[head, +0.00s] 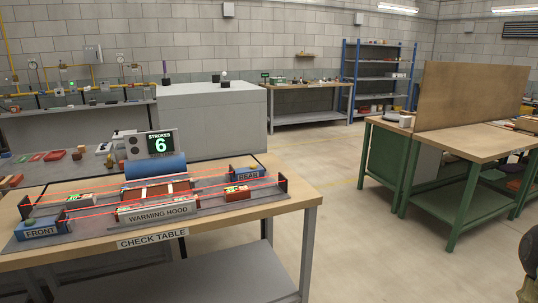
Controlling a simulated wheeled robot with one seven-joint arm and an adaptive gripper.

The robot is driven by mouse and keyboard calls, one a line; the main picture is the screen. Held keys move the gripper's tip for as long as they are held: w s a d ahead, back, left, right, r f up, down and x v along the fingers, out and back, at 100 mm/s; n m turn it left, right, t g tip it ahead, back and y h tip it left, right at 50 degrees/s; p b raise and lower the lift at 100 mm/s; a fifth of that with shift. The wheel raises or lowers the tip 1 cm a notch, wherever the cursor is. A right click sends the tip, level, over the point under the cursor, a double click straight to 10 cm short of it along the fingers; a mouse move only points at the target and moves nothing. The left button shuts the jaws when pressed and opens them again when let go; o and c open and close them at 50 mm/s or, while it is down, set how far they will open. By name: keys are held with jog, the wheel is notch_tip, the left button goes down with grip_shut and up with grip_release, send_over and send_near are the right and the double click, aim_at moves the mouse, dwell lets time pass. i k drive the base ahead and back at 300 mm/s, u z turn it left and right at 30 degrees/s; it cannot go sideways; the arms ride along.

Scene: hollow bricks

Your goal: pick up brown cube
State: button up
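I cannot make out a clear brown cube in the head view. Small reddish-brown blocks show on the check table (288,203): one (237,193) on the right part of its rig and one (80,200) on the left part, both with bright labels on top. More small reddish blocks (55,155) lie on the dark bench at the left, too small to tell their shape. My gripper's fingers are not in view; a dark rounded part at the right edge may belong to my arm.
The rig has a blue roller (155,165), a warming hood (157,211), red beam lines and a display (160,143) reading 6. A green-legged bench (468,145) with a brown upright board (470,97) stands right. A blue shelf (380,80) is behind. The floor between is clear.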

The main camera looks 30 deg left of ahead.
aim_at(77, 156)
jog(key=i, duration=5.2)
jog(key=u, duration=1.9)
jog(key=i, duration=5.35)
